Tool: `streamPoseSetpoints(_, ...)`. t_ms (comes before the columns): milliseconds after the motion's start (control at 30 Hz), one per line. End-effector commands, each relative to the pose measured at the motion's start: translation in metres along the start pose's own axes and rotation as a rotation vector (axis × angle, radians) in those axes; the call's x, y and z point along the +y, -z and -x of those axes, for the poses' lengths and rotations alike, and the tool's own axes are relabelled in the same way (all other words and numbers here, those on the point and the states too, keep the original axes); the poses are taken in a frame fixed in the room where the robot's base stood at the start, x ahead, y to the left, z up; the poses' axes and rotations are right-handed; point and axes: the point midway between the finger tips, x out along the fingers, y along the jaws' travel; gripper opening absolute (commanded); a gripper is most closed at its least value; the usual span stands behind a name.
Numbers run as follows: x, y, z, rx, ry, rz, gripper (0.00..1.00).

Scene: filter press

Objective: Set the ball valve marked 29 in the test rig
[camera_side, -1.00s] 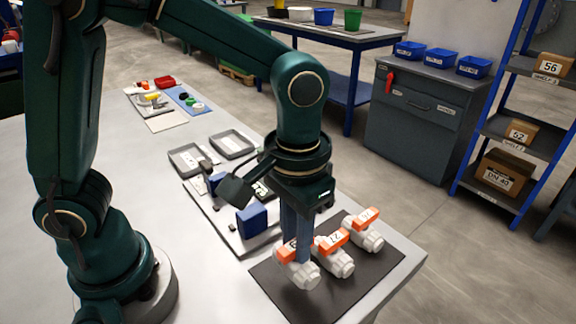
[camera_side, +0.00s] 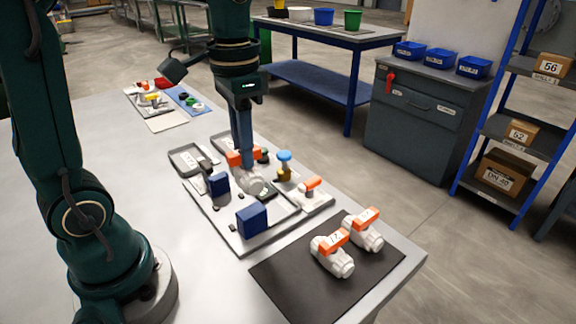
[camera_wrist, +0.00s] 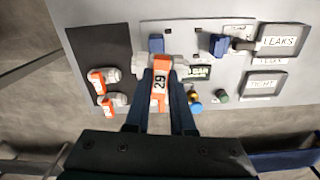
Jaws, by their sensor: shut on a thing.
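Two more orange-handled valves (camera_side: 332,254) (camera_side: 362,230) lie on the dark mat (camera_side: 290,285). A blue-topped fitting (camera_side: 284,165) and an orange-handled fitting (camera_side: 310,190) stand close right of the held valve.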

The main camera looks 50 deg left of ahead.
Motion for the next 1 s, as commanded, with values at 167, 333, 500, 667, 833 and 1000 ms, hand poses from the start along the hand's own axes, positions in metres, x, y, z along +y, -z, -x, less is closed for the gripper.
streamPoseSetpoints(167, -0.038, -0.004, 0.003, 0.002, 0.0, 0.054, 0.0)
streamPoseSetpoints(333, -0.058, -0.009, 0.003, 0.003, 0.0, 0.127, 0.0)
streamPoseSetpoints(500, -0.061, -0.011, -0.002, 0.0, -0.001, 0.146, 0.0)
streamPoseSetpoints(667, -0.061, -0.011, -0.013, -0.001, -0.001, 0.145, 0.0)
streamPoseSetpoints(833, -0.061, -0.011, -0.027, -0.002, -0.002, 0.145, 0.0)
streamPoseSetpoints(1000, -0.061, -0.011, -0.042, -0.002, -0.002, 0.145, 0.0)
